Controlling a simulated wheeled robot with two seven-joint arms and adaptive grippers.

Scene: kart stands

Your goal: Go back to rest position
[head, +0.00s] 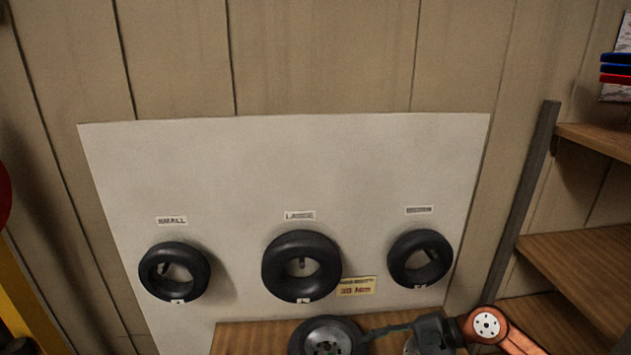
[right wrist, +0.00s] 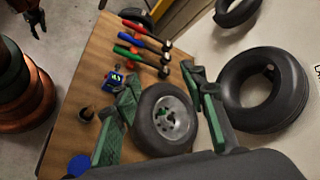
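A small wheel, a black tyre with a silver hub (head: 327,340), lies on the wooden bench top. It also shows in the right wrist view (right wrist: 164,116). My right gripper (right wrist: 163,100) has its two green-padded fingers spread wide, one on each side of this wheel. The fingers are close to the tyre; I cannot tell whether they touch it. In the head view my right gripper (head: 368,332) comes in from the right, beside the wheel. A dark claw-like shape (right wrist: 35,15) at the upper left of the right wrist view may be my left gripper; it is too small to read.
A white board (head: 300,170) holds three hung tyres, small (head: 174,271), large (head: 301,266) and a third (head: 420,258). Several coloured-handled hammers (right wrist: 145,45) and a small blue device (right wrist: 115,80) lie on the bench (right wrist: 85,60). Wooden shelves (head: 575,255) stand at right.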

